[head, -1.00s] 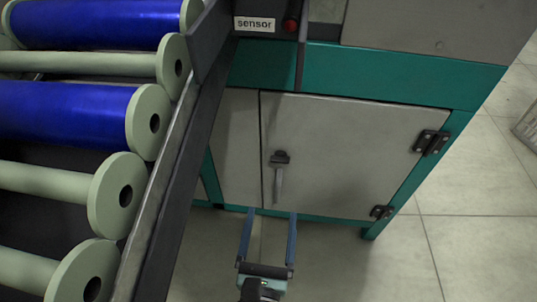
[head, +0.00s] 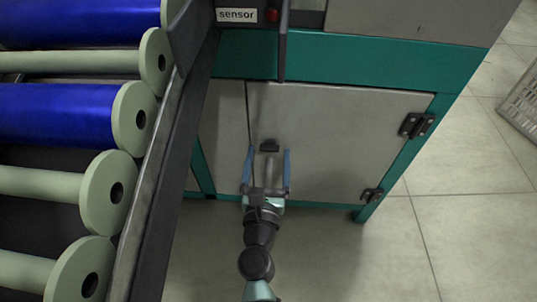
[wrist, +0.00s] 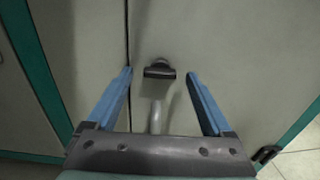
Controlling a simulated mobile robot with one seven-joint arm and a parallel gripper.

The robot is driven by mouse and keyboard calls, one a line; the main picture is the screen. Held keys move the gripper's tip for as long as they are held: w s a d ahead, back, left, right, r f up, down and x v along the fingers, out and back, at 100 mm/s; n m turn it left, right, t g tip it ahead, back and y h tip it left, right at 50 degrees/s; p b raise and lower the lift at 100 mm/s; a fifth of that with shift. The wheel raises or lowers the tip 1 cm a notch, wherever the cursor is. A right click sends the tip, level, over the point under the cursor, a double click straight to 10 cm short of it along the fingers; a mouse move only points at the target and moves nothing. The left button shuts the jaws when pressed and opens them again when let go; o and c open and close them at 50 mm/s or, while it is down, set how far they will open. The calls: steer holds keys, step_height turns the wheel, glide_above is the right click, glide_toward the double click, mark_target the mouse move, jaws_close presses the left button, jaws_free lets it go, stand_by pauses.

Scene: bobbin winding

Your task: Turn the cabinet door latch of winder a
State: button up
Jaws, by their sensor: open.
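The grey cabinet door (head: 345,140) is shut in its green frame, with dark hinges on its right side. Its latch (head: 269,148) has a dark mount and a light handle hanging down, near the door's left edge. In the wrist view the latch mount (wrist: 159,71) is at the centre, with the handle below it partly hidden by my gripper's body. My gripper (head: 266,157) is open, with one blue finger on each side of the latch. In the wrist view my gripper (wrist: 160,74) has visible gaps between both fingers and the latch.
A rack of blue and pale bobbins (head: 65,110) stands at the left, with a dark sloping rail (head: 165,165) beside the cabinet. A label reading "sensor" (head: 236,15) is above. A grey crate (head: 522,105) stands at the far right on open tiled floor.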

steer(key=shift+w, duration=0.3)
jaws_close()
stand_by(0.3)
